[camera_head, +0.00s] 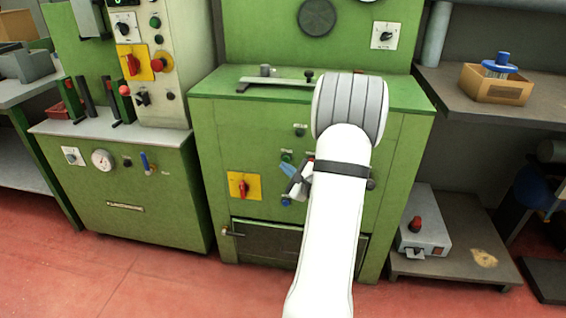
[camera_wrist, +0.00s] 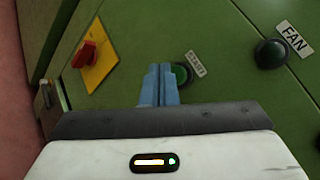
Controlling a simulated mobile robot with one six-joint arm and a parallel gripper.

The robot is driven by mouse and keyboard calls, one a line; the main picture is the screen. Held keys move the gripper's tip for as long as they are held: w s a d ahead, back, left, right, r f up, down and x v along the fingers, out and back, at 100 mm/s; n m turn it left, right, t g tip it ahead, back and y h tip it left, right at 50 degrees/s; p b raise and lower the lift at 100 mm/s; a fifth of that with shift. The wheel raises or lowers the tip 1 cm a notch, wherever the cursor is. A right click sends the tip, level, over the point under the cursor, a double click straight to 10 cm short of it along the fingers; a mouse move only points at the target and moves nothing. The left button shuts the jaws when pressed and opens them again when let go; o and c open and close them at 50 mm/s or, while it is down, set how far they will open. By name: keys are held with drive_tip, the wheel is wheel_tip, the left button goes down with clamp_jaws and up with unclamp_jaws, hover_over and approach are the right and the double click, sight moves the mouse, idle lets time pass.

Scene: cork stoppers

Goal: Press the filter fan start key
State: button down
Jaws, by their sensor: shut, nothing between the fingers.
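A green round key (camera_wrist: 180,74) with a small white label beside it sits on the green cabinet front. It also shows in the head view (camera_head: 287,156). My gripper also shows in the head view (camera_head: 287,168).
A red rotary switch on a yellow plate (camera_head: 244,186) is left of the gripper. A blue button (camera_head: 286,202) is below it. The cabinet's green top (camera_head: 225,85) has a metal bar on it. A shelf with a wooden box (camera_head: 495,85) stands to the right.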

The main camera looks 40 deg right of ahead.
drive_tip(key=shift+w+d, duration=0.1)
idle(0.7)
drive_tip(key=shift+w+d+b, duration=0.2)
drive_tip(key=shift+b, duration=0.1)
drive_tip(key=shift+w+d, duration=0.25)
drive_tip(key=shift+d, duration=0.1)
idle(0.7)
idle(0.4)
drive_tip(key=shift+s+a+b, duration=0.55)
drive_tip(key=shift+a, duration=0.1)
drive_tip(key=s+a+b, duration=0.1)
drive_tip(key=s+a, duration=0.2)
drive_tip(key=shift+s+a, duration=0.1)
drive_tip(key=shift+a, duration=0.3)
idle(0.6)
